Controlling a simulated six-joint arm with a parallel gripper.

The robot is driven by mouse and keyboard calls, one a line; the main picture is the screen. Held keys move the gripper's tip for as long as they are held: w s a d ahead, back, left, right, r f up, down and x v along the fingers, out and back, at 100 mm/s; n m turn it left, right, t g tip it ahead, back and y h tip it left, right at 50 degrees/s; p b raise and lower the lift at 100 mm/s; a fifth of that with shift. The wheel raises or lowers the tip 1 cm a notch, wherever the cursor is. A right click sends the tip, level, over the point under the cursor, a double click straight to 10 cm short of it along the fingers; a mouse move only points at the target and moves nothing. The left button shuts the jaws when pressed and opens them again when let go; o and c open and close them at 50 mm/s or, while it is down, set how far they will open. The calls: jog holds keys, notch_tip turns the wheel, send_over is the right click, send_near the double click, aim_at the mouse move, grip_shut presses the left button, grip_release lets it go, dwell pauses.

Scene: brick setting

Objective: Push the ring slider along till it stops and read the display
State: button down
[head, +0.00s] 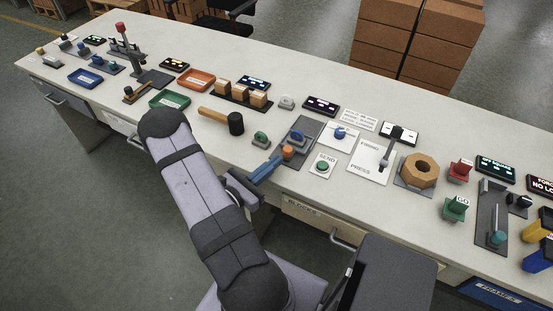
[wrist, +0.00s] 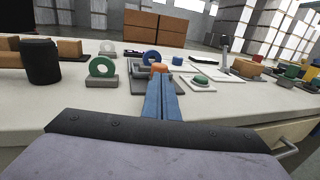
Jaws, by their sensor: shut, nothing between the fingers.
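A dark slotted plate (head: 312,130) carries an upright blue ring (head: 297,135) near its middle and an orange knob (head: 288,152) at its near end. The ring also shows in the wrist view (wrist: 151,57), beyond the orange knob (wrist: 158,68). My gripper (head: 278,159) is shut and empty; its blue fingers (wrist: 161,80) point at the orange knob. Whether they touch it I cannot tell. A dark display (head: 321,105) with small purplish marks stands behind the plate; its text is too small to read.
A green ring on a base (head: 260,138) stands left of the plate, with a mallet (head: 225,119) farther left. The green SEND button (head: 322,166) and a blue knob on a white panel (head: 340,133) are close on the right. Bare tabletop lies in front.

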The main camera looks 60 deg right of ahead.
jog(key=shift+x, duration=0.8)
jog(key=shift+d, duration=0.1)
jog(key=shift+d, duration=1.6)
jog(key=shift+a, duration=0.15)
jog(key=b+v, duration=0.1)
jog(key=v, duration=1.2)
jog(key=shift+a, duration=0.4)
notch_tip(320, 180, up, 4)
jog(key=y+p, duration=0.1)
jog(key=p, duration=0.2)
jog(key=y+p, duration=0.2)
jog(key=p, duration=0.1)
jog(key=shift+w+d+r+t, duration=0.1)
jog(key=shift+w+r+t, duration=0.05)
jog(key=shift+t, duration=0.25)
